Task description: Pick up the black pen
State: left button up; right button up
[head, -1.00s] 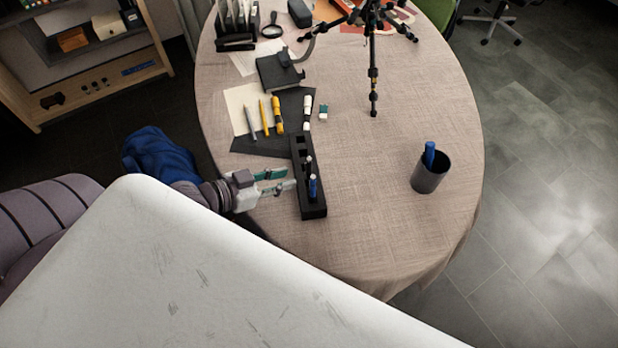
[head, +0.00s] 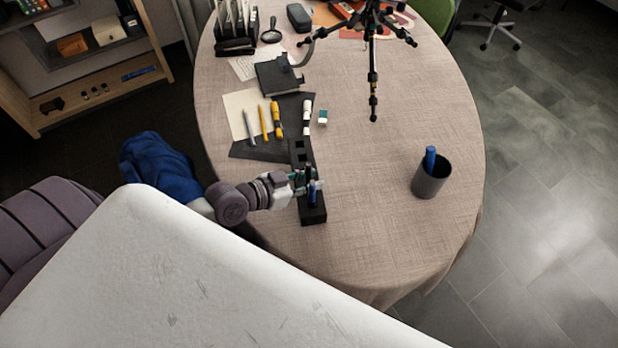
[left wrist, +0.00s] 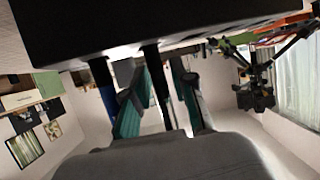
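The black pen (head: 308,172) stands upright in the black slotted holder (head: 314,216) near the table's left edge. In the left wrist view, which is upside down, the black pen (left wrist: 157,75) hangs from the dark holder (left wrist: 60,30), between the teal-padded fingers. My left gripper (head: 305,182) is at the holder, its fingers apart on either side of the pen; a gap shows, though contact is hard to judge. A blue pen (head: 312,195) stands in the same holder, just nearer, and shows beside the fingers in the wrist view (left wrist: 104,82). My right gripper is not in view.
A dark cup (head: 431,181) with a blue item stands at the right. Pens and markers (head: 264,121) lie on paper and a dark mat behind the holder. A black tripod (head: 373,75) stands farther back. The table's middle (head: 370,190) is clear.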

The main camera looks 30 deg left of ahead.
pick_arm(q)
grip_shut()
jog(key=shift+r, duration=0.1)
